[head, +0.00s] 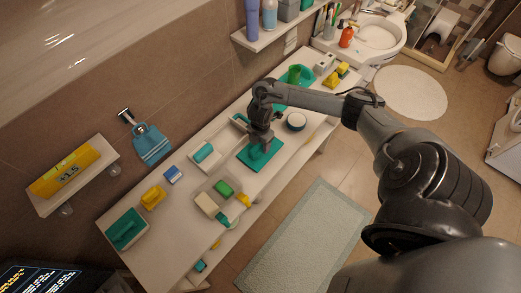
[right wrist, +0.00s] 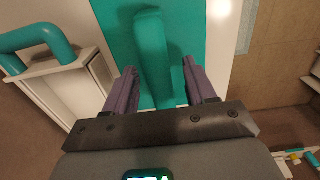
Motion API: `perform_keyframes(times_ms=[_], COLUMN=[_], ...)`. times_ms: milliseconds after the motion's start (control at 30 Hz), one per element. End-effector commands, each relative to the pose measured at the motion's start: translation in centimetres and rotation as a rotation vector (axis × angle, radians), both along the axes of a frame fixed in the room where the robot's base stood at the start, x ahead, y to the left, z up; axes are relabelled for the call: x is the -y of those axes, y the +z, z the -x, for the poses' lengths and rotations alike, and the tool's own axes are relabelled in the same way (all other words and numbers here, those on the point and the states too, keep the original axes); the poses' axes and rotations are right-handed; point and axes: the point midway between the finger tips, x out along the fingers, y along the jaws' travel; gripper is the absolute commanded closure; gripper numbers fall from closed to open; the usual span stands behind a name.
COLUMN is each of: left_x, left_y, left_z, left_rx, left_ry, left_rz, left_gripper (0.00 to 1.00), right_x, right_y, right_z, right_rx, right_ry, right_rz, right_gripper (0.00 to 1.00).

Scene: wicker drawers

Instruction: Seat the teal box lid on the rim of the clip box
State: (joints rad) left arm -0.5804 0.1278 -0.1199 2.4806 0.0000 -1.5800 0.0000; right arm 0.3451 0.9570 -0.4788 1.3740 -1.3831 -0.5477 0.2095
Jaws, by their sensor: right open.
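The teal box lid (head: 250,158) lies flat on the white bench, near its middle. Its raised teal handle also shows in the right wrist view (right wrist: 154,60). My right gripper (head: 262,146) is over the lid, pointing down. In the right wrist view its two purple-grey fingers (right wrist: 162,88) are open, one on each side of the handle, apart from it. A white open box with a teal bar handle (right wrist: 62,68) stands beside the lid in that view; it looks like the clip box, but I cannot be sure. My left gripper is not in view.
On the bench (head: 177,220) stand a white tray with a teal-and-white block (head: 205,153), a tray with green and cream blocks (head: 223,187), yellow pieces (head: 153,197) and a teal-topped box (head: 126,229). A round dark-topped container (head: 296,121) stands right of my gripper.

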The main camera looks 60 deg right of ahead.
Motion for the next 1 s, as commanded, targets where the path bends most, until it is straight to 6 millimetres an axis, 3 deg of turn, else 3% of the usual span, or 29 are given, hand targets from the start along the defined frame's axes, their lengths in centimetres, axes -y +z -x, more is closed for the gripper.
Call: perform_keyframes(times_ms=[133,400,767,1000], left_x=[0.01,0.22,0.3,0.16], left_y=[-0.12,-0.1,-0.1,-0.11], left_z=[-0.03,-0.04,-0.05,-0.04], left_rx=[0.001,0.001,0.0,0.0], left_ry=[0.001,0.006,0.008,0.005], left_rz=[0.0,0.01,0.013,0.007], left_gripper=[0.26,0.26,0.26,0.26], right_x=[0.03,0.04,0.04,0.04], right_y=[-1.27,-1.44,-1.42,-1.37], right_z=[0.1,0.07,0.06,0.04], right_rx=[-0.001,0.0,0.0,0.001], right_ry=[0.0,0.001,0.001,0.001], right_rz=[0.001,0.002,0.002,0.002], right_gripper=[0.45,0.45,0.98,1.0])
